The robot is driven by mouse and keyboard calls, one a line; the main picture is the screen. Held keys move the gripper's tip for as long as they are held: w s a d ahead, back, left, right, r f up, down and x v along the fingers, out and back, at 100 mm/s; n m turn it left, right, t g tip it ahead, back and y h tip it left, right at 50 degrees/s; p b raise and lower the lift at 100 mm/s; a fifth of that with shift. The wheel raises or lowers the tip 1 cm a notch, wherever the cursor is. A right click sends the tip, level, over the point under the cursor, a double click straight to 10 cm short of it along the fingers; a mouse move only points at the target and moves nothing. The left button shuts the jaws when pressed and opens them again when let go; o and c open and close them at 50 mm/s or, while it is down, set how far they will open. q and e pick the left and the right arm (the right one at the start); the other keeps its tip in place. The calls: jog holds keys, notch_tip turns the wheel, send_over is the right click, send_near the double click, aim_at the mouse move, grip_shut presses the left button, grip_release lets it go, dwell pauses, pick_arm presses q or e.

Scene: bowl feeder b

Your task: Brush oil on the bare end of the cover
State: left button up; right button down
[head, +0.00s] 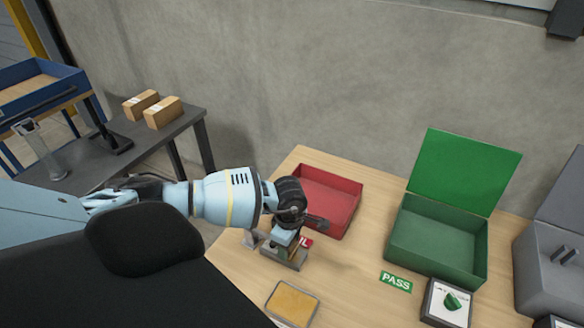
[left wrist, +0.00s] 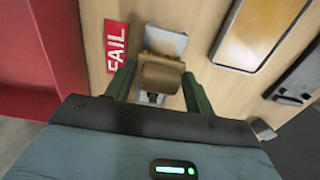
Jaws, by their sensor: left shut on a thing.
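My left gripper (head: 290,248) reaches over the wooden table from the left and points down. In the left wrist view its two green fingers (left wrist: 158,88) are shut on a tan-brown rounded piece (left wrist: 162,76). I cannot tell whether this piece is the brush or part of the cover. A grey metal block (head: 284,257) sits right under the gripper; whether the held piece touches it is unclear. A yellow pad in a shallow metal-rimmed tray (head: 292,303) lies nearer the front; it also shows in the left wrist view (left wrist: 258,30). My right gripper is not visible.
A red open bin (head: 328,200) stands behind the gripper, with a red FAIL label (left wrist: 117,46) beside it. A green open-lidded box (head: 436,240), a PASS label (head: 396,282), a dial box (head: 447,302) and a grey case (head: 552,262) stand right. The table between the bins is clear.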

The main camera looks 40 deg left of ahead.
pick_arm(q)
jog(key=shift+s+a+f, duration=0.1)
jog(key=shift+s+a, duration=0.1)
jog(key=shift+a, duration=0.6)
jog(key=shift+s+a, duration=0.15)
jog(key=shift+a, duration=0.65)
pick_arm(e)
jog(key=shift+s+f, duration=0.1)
pick_arm(q)
jog(key=shift+w+d+f, duration=0.1)
jog(key=shift+w+d, duration=0.1)
jog(key=shift+d, duration=0.7)
jog(key=shift+w+d, duration=0.15)
jog(key=shift+d, duration=0.75)
jog(key=shift+d, duration=0.1)
jog(key=shift+w+d, duration=0.25)
jog(key=shift+d, duration=0.55)
jog(key=shift+w+d, duration=0.2)
jog(key=shift+d, duration=0.6)
jog(key=shift+r, duration=0.2)
